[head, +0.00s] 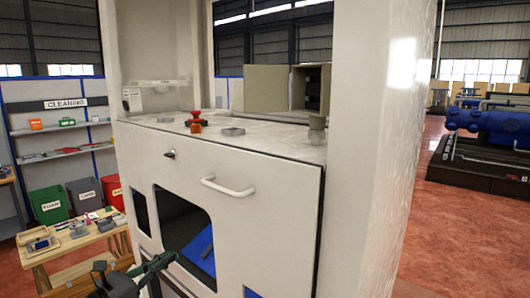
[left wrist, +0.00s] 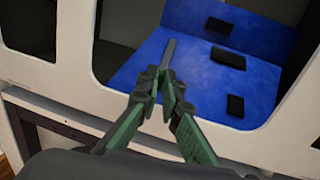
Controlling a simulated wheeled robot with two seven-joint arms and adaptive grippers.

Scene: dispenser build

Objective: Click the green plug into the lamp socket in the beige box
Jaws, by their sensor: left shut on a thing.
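My left gripper (head: 168,258), with green and black fingers, is in front of the lower opening of the large off-white cabinet. In the left wrist view the left gripper (left wrist: 168,88) is shut on a thin grey piece (left wrist: 170,52) that points away from it. I cannot tell whether this piece belongs to the green plug; no separate green plug can be made out. A beige box (head: 266,88) stands at the back of the cabinet's top, with a dark open compartment at its right. The lamp socket cannot be made out. My right gripper is not in view.
The cabinet front (head: 262,225) has a white handle (head: 228,187). Inside its opening is a blue panel (left wrist: 165,65) with black blocks (left wrist: 232,60). A red knob (head: 196,118) and grey parts sit on top. A wooden table (head: 60,250) stands at left.

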